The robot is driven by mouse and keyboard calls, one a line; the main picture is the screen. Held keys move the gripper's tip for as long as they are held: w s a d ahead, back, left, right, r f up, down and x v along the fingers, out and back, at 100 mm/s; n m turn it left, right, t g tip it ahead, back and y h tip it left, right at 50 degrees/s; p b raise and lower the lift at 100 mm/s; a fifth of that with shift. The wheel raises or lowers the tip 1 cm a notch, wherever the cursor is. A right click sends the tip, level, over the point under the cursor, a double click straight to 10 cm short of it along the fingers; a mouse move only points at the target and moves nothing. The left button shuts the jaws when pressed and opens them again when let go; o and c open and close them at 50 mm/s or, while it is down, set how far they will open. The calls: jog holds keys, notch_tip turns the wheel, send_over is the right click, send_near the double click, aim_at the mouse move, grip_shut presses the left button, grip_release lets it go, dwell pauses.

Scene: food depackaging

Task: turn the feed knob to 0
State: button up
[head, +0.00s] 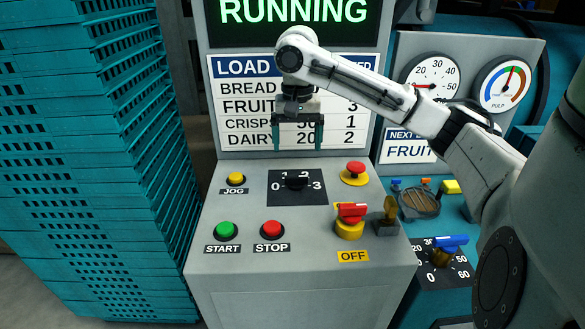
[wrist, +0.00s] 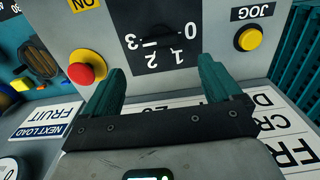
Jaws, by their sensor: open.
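The feed knob (head: 297,182), as I take it, is a small black knob on a black dial plate (head: 283,200) marked 0, 1, 2, 3, on the sloping grey panel. No "feed" label is readable. A white mark lies between it and the 3, so it seems to point towards 3. My gripper (head: 297,146) hangs fingers-down above and behind the dial, open and empty, not touching it. In the wrist view the dial plate (wrist: 158,20) shows upside down beyond my open fingertips (wrist: 160,68); the black knob is hard to make out there.
Close around the dial are a yellow JOG button (head: 236,179), green START (head: 226,230), red STOP (head: 272,230), a red mushroom button (head: 355,170) and a red-handled switch (head: 351,215) at OFF. A blue-handled knob (head: 450,243) is lower right. Teal crates (head: 90,170) stand left. The screen reads RUNNING.

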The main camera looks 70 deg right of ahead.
aim_at(296, 180)
notch_tip(296, 180, down, 9)
dwell(0.3)
jog(key=c, duration=1.1)
